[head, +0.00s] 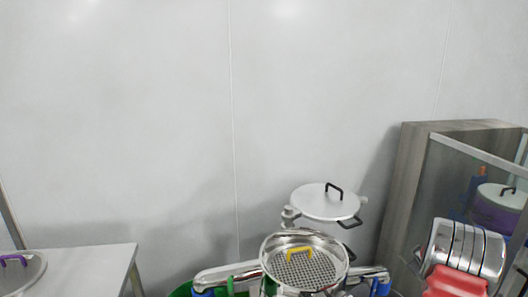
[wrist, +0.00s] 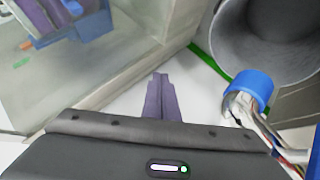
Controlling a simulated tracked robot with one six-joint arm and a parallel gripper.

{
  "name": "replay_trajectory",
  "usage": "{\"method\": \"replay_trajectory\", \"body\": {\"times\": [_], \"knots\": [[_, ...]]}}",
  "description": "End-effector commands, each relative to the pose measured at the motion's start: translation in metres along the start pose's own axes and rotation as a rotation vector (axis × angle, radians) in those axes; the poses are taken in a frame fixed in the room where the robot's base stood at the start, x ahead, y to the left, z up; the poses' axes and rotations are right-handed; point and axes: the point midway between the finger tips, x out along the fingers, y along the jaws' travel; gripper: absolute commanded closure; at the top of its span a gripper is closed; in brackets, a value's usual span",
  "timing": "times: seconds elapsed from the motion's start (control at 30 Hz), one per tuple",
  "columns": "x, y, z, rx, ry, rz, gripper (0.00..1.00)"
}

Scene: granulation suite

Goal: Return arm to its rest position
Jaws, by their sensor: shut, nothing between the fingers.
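My gripper (wrist: 160,82) shows in the wrist view, its two dark purple-grey fingers together with nothing between them. They point over a pale, bare surface. I cannot make out the gripper in the head view. No marker of the arm's rest position shows in either view.
In the head view a perforated metal sieve (head: 303,268) with a yellow handle stands low in the middle, a round lid (head: 325,203) behind it. A white table (head: 85,268) is at left and a glass-fronted cabinet (head: 402,190) at right. A grey metal vessel (wrist: 270,45) is close in the wrist view.

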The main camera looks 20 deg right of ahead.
Motion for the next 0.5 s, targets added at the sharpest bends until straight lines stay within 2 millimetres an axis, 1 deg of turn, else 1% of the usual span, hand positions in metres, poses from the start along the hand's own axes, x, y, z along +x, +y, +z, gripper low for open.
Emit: {"method": "replay_trajectory", "body": {"times": [0.03,0.27,0.47,0.5], "knots": [[-0.014,-0.006,-0.007,0.029,-0.028,-0.015,1.0],[-0.075,-0.037,-0.027,0.158,-0.157,-0.084,1.0],[-0.134,-0.069,-0.045,0.247,-0.247,-0.142,1.0],[-0.147,-0.075,-0.048,0.264,-0.263,-0.152,1.0]]}}
